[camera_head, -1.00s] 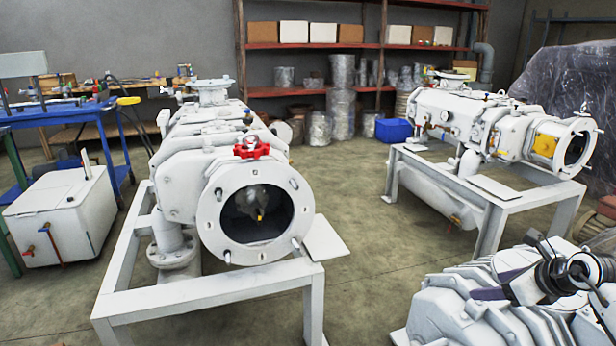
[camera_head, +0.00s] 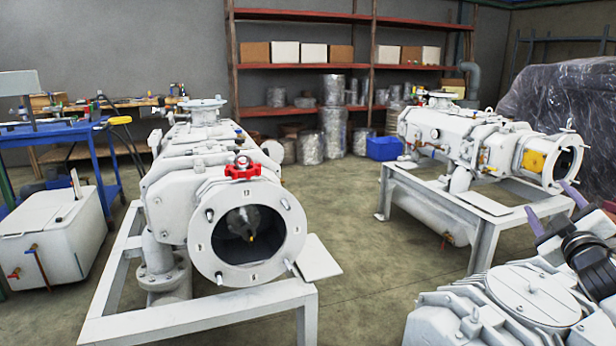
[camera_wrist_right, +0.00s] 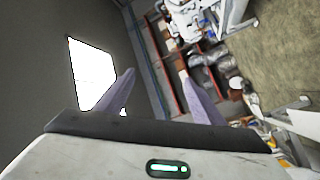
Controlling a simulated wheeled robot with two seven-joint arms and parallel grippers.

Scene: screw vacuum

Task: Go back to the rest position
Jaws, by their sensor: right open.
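My right gripper (camera_head: 549,199) is at the right edge of the head view, with its dark wrist and two purple fingers raised and spread apart. It is open and empty, above the near grey-white pump (camera_head: 460,310) in the lower right. In the right wrist view its two fingers (camera_wrist_right: 157,75) stand apart with nothing between them. My left gripper is out of view.
Another white pump (camera_head: 470,140) stands on a metal frame at right, behind my right gripper. A white tank (camera_head: 55,235) and a blue cart (camera_head: 65,132) are at left. A red shelf (camera_head: 300,66) lines the back wall. Concrete floor is free between the two framed pumps.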

